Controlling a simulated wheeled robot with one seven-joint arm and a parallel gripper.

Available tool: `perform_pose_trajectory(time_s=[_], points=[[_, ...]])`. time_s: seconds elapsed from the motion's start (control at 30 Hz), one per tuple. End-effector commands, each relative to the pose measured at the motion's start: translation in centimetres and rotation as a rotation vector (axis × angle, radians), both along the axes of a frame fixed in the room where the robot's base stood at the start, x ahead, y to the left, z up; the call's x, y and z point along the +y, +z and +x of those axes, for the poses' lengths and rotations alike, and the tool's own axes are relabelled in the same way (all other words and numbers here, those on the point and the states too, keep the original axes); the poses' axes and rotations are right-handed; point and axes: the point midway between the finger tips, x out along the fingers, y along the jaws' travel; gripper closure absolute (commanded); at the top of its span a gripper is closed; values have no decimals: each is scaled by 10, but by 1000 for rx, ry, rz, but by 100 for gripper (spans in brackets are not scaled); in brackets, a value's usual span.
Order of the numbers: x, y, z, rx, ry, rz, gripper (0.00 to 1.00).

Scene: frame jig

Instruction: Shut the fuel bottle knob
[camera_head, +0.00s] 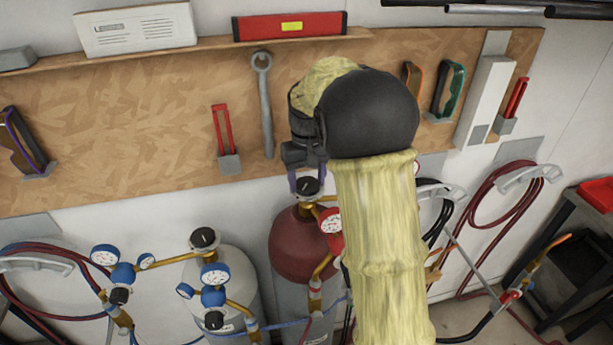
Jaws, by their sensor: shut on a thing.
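The fuel bottle (300,245) is the dark red-shouldered cylinder in the middle of the view, standing upright against the wall. Its black knob (308,187) sits on top of a brass valve. My gripper (307,181) comes down from above with its fingers on either side of the knob and is shut on it. My arm hides the right side of the bottle and part of its regulator. A gauge (331,221) with a red rim shows beside the valve, partly covered by my arm.
A grey bottle (222,275) with its own black knob (204,238) and blue regulators stands to the left. Behind is a wooden tool board (130,125) with a hanging wrench (264,105). Hoses and a torch (520,290) are at the right, beside a dark cart (570,245).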

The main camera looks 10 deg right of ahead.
Motion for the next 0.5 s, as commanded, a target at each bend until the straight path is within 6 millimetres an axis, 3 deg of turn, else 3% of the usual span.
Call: perform_pose_trajectory(time_s=[0.5], points=[[0,3,1,-3,-491,0,67]])
